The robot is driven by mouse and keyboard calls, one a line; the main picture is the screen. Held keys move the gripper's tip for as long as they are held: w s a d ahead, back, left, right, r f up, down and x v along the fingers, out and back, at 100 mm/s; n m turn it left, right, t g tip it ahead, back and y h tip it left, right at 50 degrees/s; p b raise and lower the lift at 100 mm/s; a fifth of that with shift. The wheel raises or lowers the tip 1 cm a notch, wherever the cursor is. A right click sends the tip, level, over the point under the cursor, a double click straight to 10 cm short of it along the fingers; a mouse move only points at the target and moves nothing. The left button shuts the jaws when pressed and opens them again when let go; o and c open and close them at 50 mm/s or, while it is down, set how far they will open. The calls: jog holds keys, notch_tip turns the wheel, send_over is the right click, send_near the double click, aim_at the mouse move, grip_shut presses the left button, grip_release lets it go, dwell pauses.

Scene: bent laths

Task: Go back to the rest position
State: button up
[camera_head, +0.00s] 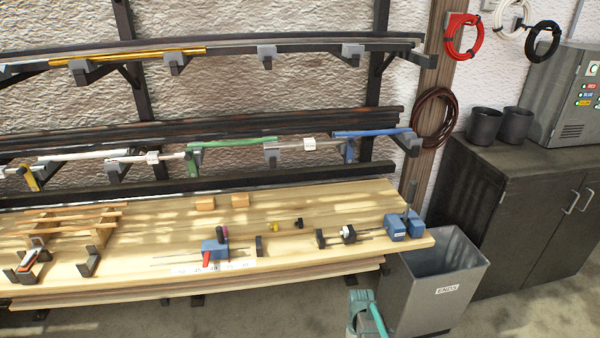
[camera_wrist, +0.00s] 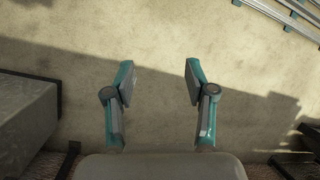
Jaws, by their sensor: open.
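My gripper shows in the wrist view (camera_wrist: 158,82) with its two teal and grey fingers spread apart and nothing between them. It points at bare floor, partly in shadow. In the head view a teal and grey part of my arm (camera_head: 362,315) shows at the bottom edge, in front of the workbench and left of the grey bin. The fingertips cannot be made out in the head view.
The wooden workbench (camera_head: 150,262) holds a blue bending tool (camera_head: 215,248), a blue block (camera_head: 398,227) and a wooden rack (camera_head: 70,222). A grey bin marked ENDS (camera_head: 447,290) stands at its right end. A dark cabinet (camera_head: 490,210) is farther right. Wall racks hold laths.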

jog(key=s+f+m+g, duration=0.1)
jog(key=s+f+m, duration=0.2)
jog(key=s, duration=1.1)
jog(key=s+a+f+m+g+b, duration=0.1)
jog(key=s+f+m, duration=0.1)
jog(key=s+f, duration=0.7)
jog(key=s, duration=0.5)
jog(key=shift+a+m+g, duration=0.3)
jog(key=shift+m, duration=0.1)
